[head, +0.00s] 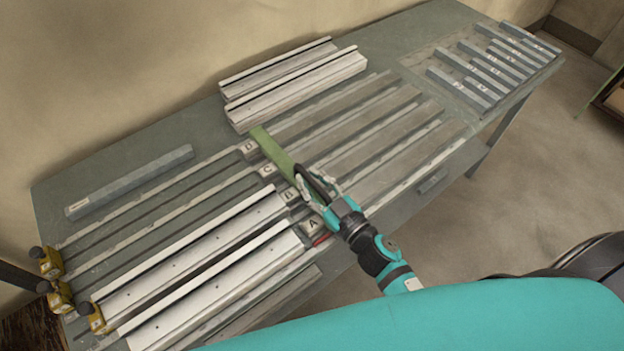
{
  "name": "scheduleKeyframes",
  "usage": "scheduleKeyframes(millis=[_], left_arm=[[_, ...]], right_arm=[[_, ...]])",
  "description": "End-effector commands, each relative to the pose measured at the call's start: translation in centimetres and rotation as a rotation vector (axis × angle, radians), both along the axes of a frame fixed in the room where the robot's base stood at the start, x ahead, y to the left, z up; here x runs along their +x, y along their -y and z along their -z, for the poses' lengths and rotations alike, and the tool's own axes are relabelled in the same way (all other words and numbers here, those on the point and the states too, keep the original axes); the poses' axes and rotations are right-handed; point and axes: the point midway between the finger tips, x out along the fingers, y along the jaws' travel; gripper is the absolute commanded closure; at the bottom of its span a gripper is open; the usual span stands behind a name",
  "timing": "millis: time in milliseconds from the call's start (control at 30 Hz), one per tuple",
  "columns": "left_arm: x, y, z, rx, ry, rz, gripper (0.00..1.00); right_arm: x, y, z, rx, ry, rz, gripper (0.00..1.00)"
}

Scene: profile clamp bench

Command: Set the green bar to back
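The green bar (270,146) lies across the middle of the bench, over the row of lettered blocks. Its far end is by block D (248,149), and its near end runs under my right gripper. My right gripper (307,182) reaches in from the lower right with its fingers around the near part of the bar. The fingers and the bar overlap, so I cannot tell whether they grip it. Block C (267,170), block B (288,195) and block A (313,225) stand to the left of the bar. My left gripper is not in view.
White profiles (210,262) lie in the near left channels. More white profiles (295,85) lie at the back. A grey bar (130,181) lies back left. Yellow clamps (95,318) stand at the left end. Several labelled grey bars (490,72) lie at the far right.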

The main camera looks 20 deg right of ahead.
Motion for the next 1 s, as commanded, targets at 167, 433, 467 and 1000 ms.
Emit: scheduleKeyframes(millis=[167, 433, 467, 1000], left_arm=[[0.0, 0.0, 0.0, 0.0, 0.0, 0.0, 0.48], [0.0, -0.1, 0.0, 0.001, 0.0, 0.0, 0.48], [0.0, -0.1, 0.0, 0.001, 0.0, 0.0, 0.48], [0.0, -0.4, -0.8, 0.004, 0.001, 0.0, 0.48]], right_arm=[[0.0, 0.0, 0.0, 0.0, 0.0, 0.0, 1.0], [0.0, 0.0, 0.0, 0.0, 0.0, -0.001, 1.0], [0.0, 0.0, 0.0, 0.0, 0.0, -0.001, 1.0], [2.7, 7.6, -0.1, -0.009, 0.001, 0.004, 1.0]])
